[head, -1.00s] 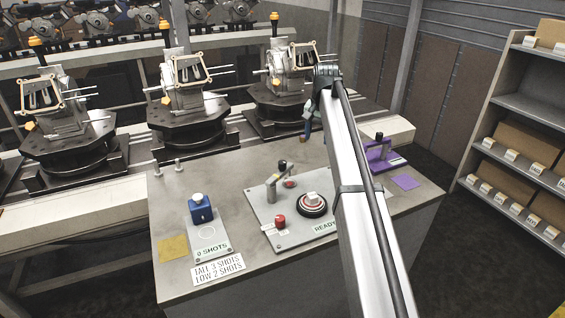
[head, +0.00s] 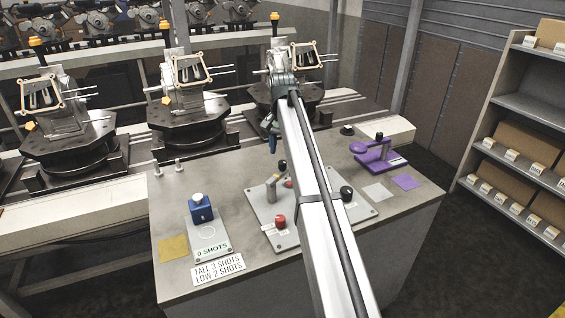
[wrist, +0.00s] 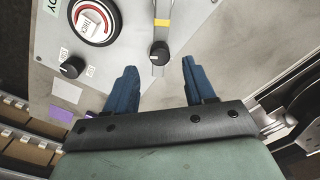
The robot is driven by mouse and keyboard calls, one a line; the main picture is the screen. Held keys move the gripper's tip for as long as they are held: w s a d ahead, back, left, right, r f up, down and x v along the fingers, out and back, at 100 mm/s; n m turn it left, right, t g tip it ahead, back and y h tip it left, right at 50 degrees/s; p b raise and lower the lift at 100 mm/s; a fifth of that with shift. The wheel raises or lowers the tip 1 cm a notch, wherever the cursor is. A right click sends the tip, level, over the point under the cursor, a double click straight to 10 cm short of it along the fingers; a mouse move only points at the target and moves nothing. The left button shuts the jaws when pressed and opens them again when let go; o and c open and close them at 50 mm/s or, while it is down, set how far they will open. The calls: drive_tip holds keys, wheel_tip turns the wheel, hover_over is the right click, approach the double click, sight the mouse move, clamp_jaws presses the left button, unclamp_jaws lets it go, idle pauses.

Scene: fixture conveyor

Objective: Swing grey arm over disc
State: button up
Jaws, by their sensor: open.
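The grey arm (head: 272,187) stands on the grey plate (head: 262,205), with a black knob (head: 283,163) at its end. In the wrist view the black knob (wrist: 160,53) sits ahead of and roughly midway between my fingertips, and the grey arm (wrist: 161,18) with a yellow band runs up from it. The disc (wrist: 92,22), black with a red ring and a white top, lies to the left, apart from the grey arm; in the head view my arm hides it. My gripper (wrist: 160,68) is open and empty; its blue fingers (head: 269,140) show above the knob.
A red button (head: 279,221) and a black selector knob (head: 346,193) are on the plate. A blue device (head: 200,209) stands left, a purple fixture (head: 376,153) right. Engines on turntables (head: 188,120) line the conveyor behind.

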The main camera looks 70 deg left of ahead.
sight(283, 161)
drive_tip(key=shift+f, duration=2.8)
drive_tip(key=shift+c, duration=0.2)
clamp_jaws()
